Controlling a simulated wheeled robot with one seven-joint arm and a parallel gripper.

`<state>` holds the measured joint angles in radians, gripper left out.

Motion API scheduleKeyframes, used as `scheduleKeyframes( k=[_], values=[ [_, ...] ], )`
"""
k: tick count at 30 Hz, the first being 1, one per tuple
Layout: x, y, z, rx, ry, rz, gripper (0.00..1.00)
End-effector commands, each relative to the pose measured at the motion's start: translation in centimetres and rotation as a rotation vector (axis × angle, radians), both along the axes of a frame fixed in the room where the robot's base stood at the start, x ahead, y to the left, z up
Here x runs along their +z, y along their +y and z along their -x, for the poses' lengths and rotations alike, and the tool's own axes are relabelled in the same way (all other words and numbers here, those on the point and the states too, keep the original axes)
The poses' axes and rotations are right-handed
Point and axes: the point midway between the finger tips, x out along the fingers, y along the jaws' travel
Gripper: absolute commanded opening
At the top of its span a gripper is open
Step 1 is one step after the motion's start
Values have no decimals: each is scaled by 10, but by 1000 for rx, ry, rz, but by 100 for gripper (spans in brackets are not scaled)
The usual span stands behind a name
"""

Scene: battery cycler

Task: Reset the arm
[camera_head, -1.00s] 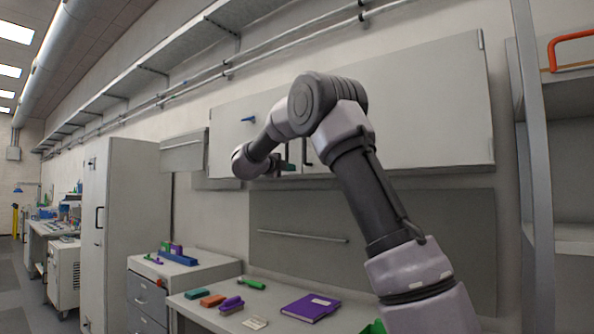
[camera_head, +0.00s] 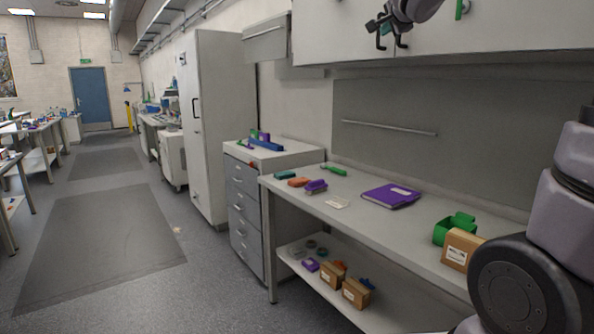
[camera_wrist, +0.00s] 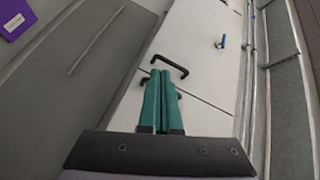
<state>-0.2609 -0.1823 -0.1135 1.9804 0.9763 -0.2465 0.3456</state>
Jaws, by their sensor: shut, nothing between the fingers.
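My gripper (camera_wrist: 161,77) shows in the wrist view with its two teal fingers pressed together and nothing between them. The fingers point toward the pale wall cabinet (camera_wrist: 205,50) and its black handle (camera_wrist: 170,66). I cannot tell whether the fingertips touch the cabinet. In the head view, large grey and black links of my arm fill the right edge.
The workbench (camera_head: 335,225) holds a purple binder (camera_head: 391,196), a green bin (camera_head: 455,228) and a cardboard box (camera_head: 461,248) near my arm. Smaller boxes (camera_head: 355,293) sit on its lower shelf. A drawer unit (camera_head: 246,215) stands left of it. The floor (camera_head: 100,235) at left is open.

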Motion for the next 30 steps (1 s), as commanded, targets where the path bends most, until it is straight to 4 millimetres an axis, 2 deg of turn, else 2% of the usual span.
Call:
scheduleKeyframes(
  k=[1,5,9,12,15,18,21,30],
  values=[
    [-10,3,31,74,46,56,0],
    [-63,17,111,274,214,234,0],
    [-127,19,194,422,409,401,0],
    [-169,13,245,487,539,490,0],
    [-199,6,283,525,642,549,0],
    [-218,1,307,547,710,585,0],
    [-227,-2,318,555,743,600,0],
    [-228,-2,319,558,749,600,0]
  ],
)
